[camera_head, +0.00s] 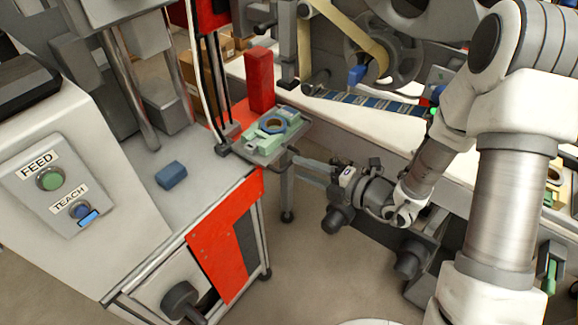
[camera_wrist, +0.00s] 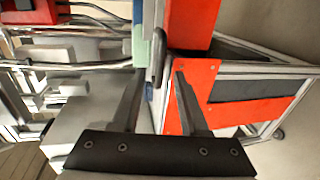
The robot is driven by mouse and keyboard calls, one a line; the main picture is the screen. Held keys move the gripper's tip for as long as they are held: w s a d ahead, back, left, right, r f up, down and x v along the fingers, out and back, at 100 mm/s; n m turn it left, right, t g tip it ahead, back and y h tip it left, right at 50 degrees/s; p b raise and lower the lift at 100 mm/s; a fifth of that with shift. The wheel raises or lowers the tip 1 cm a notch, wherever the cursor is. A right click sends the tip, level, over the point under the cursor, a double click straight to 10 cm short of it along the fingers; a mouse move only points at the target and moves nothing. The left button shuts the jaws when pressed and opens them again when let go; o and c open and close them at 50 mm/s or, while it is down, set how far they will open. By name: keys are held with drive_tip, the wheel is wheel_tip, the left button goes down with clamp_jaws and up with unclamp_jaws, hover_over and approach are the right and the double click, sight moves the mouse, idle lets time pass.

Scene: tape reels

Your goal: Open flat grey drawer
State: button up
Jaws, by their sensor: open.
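The flat grey drawer (camera_head: 288,143) is a thin grey plate at the machine's right corner, bearing a pale green fixture (camera_head: 262,145) with a dark ring. In the wrist view its grey looped handle (camera_wrist: 158,58) shows beside the green fixture edge (camera_wrist: 139,42). My gripper (camera_head: 297,164) is at the right of the drawer, at about its height, with its fingers pointing at it. In the wrist view my gripper (camera_wrist: 158,76) is open and empty, and the handle appears between the fingertip lines, slightly ahead. Contact cannot be told.
A red block (camera_head: 260,80) stands behind the fixture. A blue block (camera_head: 171,175) lies on the machine top. The red panel (camera_head: 225,240) is below. A conveyor bench with reels (camera_head: 385,55) is behind my arm. Floor (camera_head: 300,265) is clear beneath my gripper.

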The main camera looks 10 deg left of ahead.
sight(291, 164)
drive_tip(key=x, duration=0.5)
drive_tip(key=shift+b, duration=0.4)
clamp_jaws()
idle(1.0)
